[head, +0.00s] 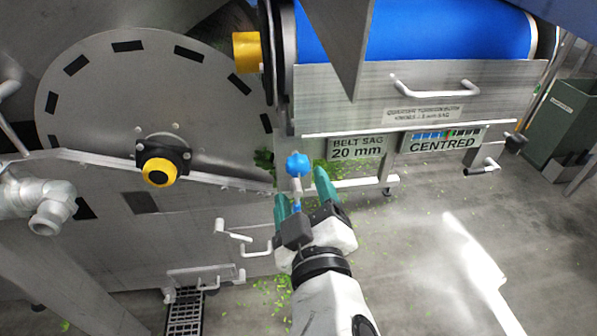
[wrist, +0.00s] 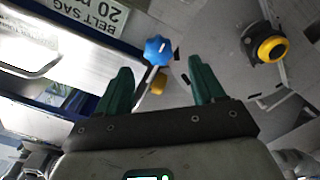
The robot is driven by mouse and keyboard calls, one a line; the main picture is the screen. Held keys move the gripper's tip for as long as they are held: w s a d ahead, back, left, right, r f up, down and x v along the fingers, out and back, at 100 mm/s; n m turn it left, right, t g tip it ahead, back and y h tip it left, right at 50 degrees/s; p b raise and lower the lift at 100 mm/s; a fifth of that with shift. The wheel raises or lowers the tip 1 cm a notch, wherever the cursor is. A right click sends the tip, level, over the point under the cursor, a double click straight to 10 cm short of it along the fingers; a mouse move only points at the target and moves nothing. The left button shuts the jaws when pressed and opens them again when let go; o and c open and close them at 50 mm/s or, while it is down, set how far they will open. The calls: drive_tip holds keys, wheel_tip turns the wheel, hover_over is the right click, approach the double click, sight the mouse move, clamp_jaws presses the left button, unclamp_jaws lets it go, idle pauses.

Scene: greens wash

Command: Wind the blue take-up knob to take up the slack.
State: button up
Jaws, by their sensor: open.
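The blue take-up knob (head: 298,164) is a lobed knob on the machine's front, left of the sign reading "BELT SAG 20 mm" (head: 355,147). In the wrist view the knob (wrist: 158,50) shows beyond the fingertips, between them and nearer the left finger. My gripper (head: 306,186) has green fingers and is open and empty, just below the knob in the head view. In the wrist view a gap shows between my gripper's fingers (wrist: 160,80). I cannot tell the exact distance to the knob.
A blue belt (head: 415,30) runs above a steel guard with a handle (head: 435,88). A sign reads "CENTRED" (head: 442,140). A large slotted disc (head: 150,100) and a yellow-and-black knob (head: 160,170) are at left.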

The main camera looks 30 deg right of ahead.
drive_tip(key=v, duration=0.4)
drive_tip(key=shift+w, duration=0.1)
idle(0.3)
